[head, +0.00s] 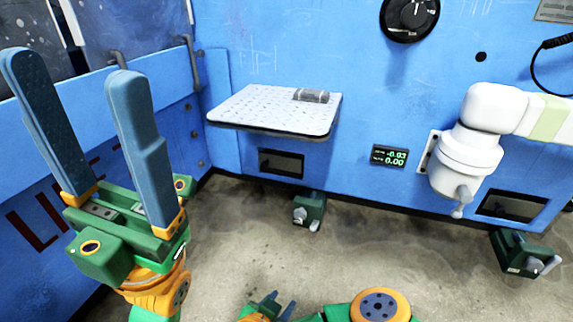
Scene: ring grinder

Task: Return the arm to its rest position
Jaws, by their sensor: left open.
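My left gripper (72,72) is raised at the left of the head view. Its two long blue fingers point up and stand wide apart with nothing between them. The gripper is in front of the blue wall, left of the shelf and clear of it. At the bottom edge, my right gripper (279,302) shows only as small blue fingertips low over the floor. I cannot tell whether it is open or shut. My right arm's green and orange links (380,305) show beside it, mostly cut off by the frame.
A speckled white shelf (255,108) juts from the blue wall with a small grey cylinder (311,96) on it. A white jointed device (468,155) sticks out at right. A black dial (410,18) and small display (389,156) are on the wall. Green pedal-like units (309,209) stand below.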

